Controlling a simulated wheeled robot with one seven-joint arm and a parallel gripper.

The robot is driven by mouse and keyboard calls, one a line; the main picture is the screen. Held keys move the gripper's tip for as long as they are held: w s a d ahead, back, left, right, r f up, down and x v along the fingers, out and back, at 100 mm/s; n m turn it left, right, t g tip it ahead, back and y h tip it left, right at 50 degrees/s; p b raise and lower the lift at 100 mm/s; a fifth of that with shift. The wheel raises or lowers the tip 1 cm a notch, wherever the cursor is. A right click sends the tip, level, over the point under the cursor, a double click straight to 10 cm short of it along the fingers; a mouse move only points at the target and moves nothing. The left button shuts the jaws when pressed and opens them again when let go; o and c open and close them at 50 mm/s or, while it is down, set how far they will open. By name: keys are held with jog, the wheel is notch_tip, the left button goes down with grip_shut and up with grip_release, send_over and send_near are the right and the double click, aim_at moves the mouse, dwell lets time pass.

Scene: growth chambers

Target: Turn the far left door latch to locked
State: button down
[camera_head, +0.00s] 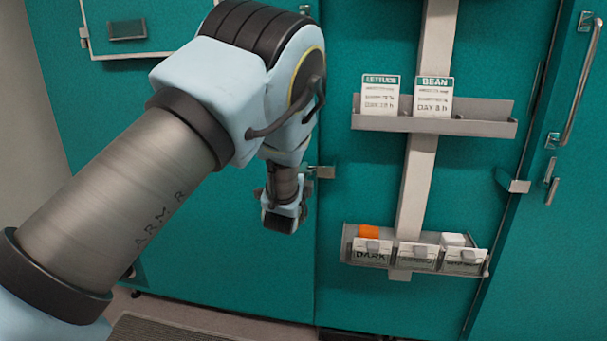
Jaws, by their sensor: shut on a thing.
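The far left door (225,265) is a teal panel left of the middle section. Its latch is hidden behind my gripper. A small metal keeper (323,172) shows at that door's right edge, just right of my wrist. My gripper (280,218) is at the door's right edge, pointing away from the camera, and is shut on the latch. Its fingertips and the latch's angle cannot be made out from here.
A grey shelf (487,127) holds LETTUCE (380,95) and BEAN (433,97) cards. A lower tray (345,257) holds an orange block (369,231), a white block (453,239) and labelled slots. The right door has a long handle (582,85) and a small latch (551,182). A floor mat (150,329) lies below.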

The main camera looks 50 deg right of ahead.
jog(key=shift+w+a+f, duration=0.1)
jog(key=shift+w+a, duration=0.05)
jog(key=shift+w, duration=0.1)
jog(key=c, duration=1.1)
grip_release()
jog(key=o, duration=0.3)
jog(key=shift+s, duration=0.1)
jog(key=shift+o, duration=0.2)
jog(key=b+v, duration=0.1)
jog(key=v, duration=0.9)
jog(key=shift+s+a, duration=0.2)
jog(key=shift+a, duration=0.05)
